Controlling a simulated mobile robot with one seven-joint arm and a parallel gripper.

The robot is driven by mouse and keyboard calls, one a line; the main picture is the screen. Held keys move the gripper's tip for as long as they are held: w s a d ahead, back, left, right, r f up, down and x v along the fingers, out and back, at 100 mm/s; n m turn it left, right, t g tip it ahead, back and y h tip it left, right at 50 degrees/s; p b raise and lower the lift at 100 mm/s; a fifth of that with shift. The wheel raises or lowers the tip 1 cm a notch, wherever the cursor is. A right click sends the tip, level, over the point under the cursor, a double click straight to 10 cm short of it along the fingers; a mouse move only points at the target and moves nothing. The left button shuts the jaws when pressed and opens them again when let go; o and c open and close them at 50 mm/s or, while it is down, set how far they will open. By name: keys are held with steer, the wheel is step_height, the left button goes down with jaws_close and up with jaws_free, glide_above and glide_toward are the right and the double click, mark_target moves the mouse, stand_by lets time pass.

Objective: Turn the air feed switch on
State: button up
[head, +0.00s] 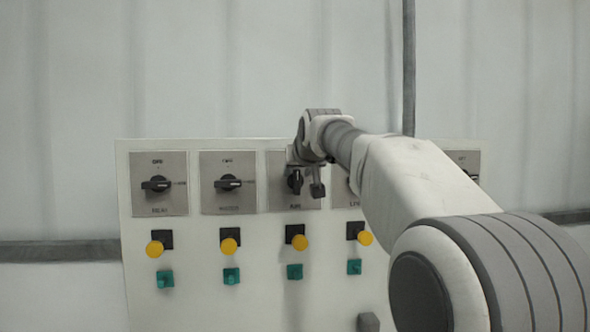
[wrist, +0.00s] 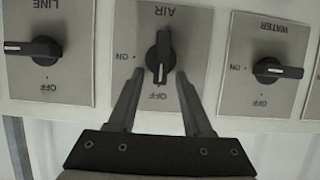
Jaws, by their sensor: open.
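The air feed switch is a black rotary knob (wrist: 160,57) on a grey plate marked AIR (wrist: 172,20). The wrist view shows it upside down. The knob stands vertical, with its pale mark towards OFF; ON is a quarter turn away, at the left in that view. In the head view the knob (head: 295,182) is partly covered by my gripper (head: 305,184). My gripper (wrist: 159,73) is open, with one finger on each side of the knob's marked end. Small gaps seem to show between fingers and knob; contact is hard to tell.
The LINE knob (wrist: 33,50) and WATER knob (wrist: 277,70) sit close on either side, both horizontal. Another rotary switch (head: 157,184) is at the far left. Yellow buttons (head: 229,246) and green buttons (head: 231,276) lie below. A blank wall (head: 230,70) is behind.

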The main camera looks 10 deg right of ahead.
jaws_close()
